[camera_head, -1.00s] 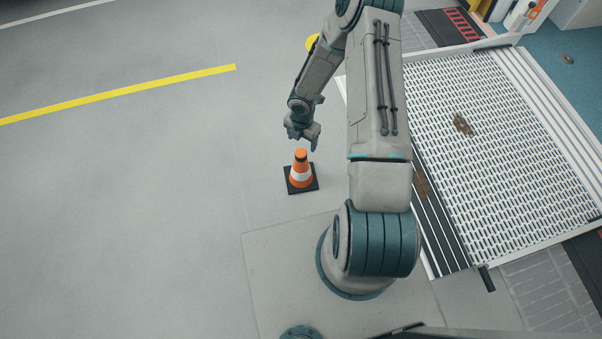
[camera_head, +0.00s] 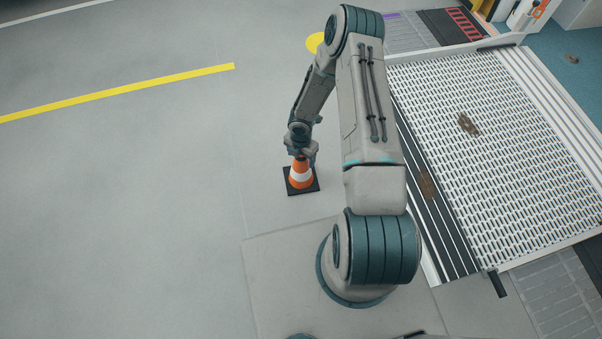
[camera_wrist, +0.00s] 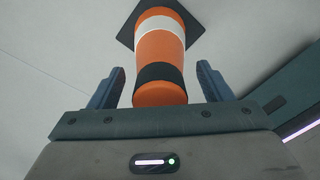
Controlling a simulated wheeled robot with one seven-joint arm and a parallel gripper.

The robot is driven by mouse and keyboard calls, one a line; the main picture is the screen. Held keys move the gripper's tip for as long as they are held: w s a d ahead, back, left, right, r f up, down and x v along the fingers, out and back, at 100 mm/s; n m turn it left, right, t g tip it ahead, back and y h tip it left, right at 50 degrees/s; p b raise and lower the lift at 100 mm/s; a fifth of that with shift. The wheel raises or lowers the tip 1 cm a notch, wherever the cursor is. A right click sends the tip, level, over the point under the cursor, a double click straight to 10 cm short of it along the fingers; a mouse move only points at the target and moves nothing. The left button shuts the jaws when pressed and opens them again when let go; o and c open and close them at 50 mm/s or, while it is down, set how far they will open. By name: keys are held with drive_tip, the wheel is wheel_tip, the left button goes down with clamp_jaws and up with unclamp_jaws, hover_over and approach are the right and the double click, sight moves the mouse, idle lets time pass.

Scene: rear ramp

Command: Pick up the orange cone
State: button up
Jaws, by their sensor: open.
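The orange cone (camera_head: 300,177) stands upright on the grey floor, with a white band, a black band near its top and a black square base. My gripper (camera_head: 301,161) is at the top of the cone in the head view and hides its tip. In the wrist view the cone (camera_wrist: 160,52) lies between the two fingers of my gripper (camera_wrist: 162,86). The fingers are open, with a gap on each side of the cone's upper part. They do not appear to touch it.
A metal ramp (camera_head: 480,120) with a perforated surface lies to the right of my arm, with brown patches on it. A yellow line (camera_head: 120,92) runs across the floor at the upper left. The floor left of the cone is clear.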

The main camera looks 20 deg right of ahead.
drive_tip(key=shift+r, duration=0.1)
clamp_jaws()
drive_tip(key=shift+r, duration=0.1)
